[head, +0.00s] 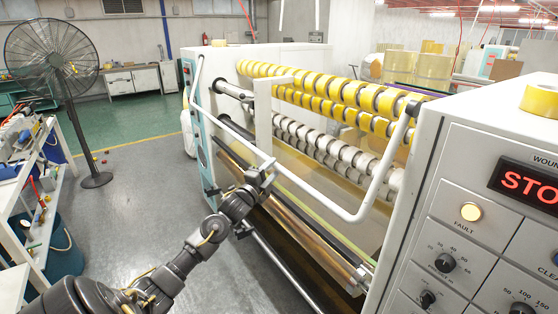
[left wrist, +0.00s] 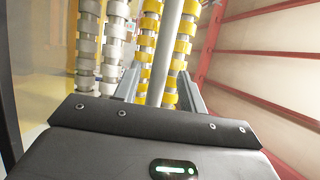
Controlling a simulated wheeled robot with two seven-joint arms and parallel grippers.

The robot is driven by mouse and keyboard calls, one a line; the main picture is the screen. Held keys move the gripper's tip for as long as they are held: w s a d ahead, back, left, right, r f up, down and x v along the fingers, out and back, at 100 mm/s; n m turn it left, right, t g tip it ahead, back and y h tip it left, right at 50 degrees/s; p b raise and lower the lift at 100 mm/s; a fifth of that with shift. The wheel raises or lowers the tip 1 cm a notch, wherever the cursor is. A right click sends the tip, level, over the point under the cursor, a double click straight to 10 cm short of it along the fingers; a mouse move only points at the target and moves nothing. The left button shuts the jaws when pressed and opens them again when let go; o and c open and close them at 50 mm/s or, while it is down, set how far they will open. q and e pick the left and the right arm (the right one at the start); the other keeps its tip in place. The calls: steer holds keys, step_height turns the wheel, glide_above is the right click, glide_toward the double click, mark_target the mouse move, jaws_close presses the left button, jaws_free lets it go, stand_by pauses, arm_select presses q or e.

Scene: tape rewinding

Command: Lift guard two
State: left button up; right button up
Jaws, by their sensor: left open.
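A white tubular guard bar (head: 303,195) runs along the front of the rewinding machine, its bent ends rising to the machine at left and right; I see no number on it. My right gripper is out of view.
Yellow tape rolls (head: 320,83) and white cores (head: 335,150) fill shafts behind the bar. A control panel (head: 470,230) with a red STO… display and lit fault lamp stands at right. A fan (head: 62,70) and cluttered cart (head: 25,190) stand left. Grey floor is open between.

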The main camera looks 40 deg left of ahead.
arm_select(q)
steer(key=w, duration=0.3)
steer(key=w+p, duration=0.1)
steer(key=shift+w+a+r, duration=0.25)
steer(key=shift+w+r, duration=0.1)
steer(key=shift+r, duration=0.05)
jaws_close()
